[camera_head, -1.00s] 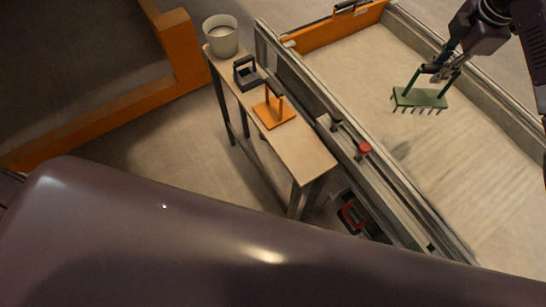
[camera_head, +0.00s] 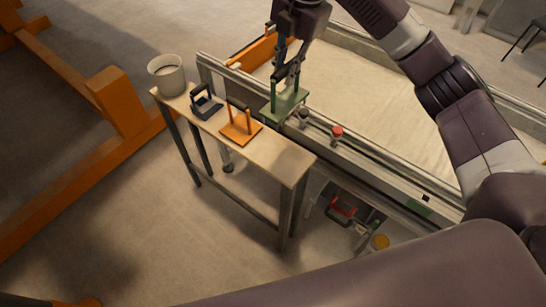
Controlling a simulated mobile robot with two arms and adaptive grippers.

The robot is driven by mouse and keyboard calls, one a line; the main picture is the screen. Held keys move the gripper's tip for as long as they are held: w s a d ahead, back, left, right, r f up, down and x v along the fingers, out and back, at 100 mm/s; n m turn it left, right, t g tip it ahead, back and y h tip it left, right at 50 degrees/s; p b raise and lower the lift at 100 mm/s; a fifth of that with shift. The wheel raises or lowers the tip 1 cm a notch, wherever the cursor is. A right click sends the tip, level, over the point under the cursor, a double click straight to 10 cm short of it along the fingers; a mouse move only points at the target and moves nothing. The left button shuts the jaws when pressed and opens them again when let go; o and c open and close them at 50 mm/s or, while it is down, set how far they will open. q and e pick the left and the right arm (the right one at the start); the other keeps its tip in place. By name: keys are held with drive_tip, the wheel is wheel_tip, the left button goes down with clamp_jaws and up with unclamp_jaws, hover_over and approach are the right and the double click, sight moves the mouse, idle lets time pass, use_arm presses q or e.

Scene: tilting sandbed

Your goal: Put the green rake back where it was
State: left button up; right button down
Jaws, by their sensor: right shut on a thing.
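The green rake (camera_head: 284,104) hangs from my right gripper (camera_head: 287,75), which is shut on its upright handle part. It is above the near edge of the sandbed (camera_head: 390,110), just beyond the narrow wooden side table (camera_head: 262,155). Its teeth do not show from here. On the table, from far to near, stand a pale bucket (camera_head: 168,76), a dark handled tool (camera_head: 205,104) and an orange handled tool (camera_head: 241,129). My left gripper is not in view.
A red knob (camera_head: 337,132) and a grey knob (camera_head: 304,116) stand on the sandbed's near rail. The table's near end is bare. An orange frame (camera_head: 115,105) stands at the left. A red-handled item (camera_head: 342,209) lies under the sandbed.

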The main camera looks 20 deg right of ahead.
sight(290, 105)
wheel_tip(290, 105, down, 20)
drive_tip(key=p, duration=0.4)
drive_tip(key=shift+d, duration=0.1)
drive_tip(key=shift+f, duration=0.1)
drive_tip(key=c, duration=1.8)
unclamp_jaws()
drive_tip(key=shift+c, duration=0.2)
drive_tip(key=r, duration=0.4)
drive_tip(key=s+d+r+b, duration=0.1)
drive_tip(key=r, duration=0.3)
drive_tip(key=r+b, duration=0.1)
drive_tip(key=r, duration=0.3)
drive_tip(key=shift+s+d+r, duration=0.1)
drive_tip(key=shift+s+d, duration=0.1)
drive_tip(key=shift+s, duration=0.2)
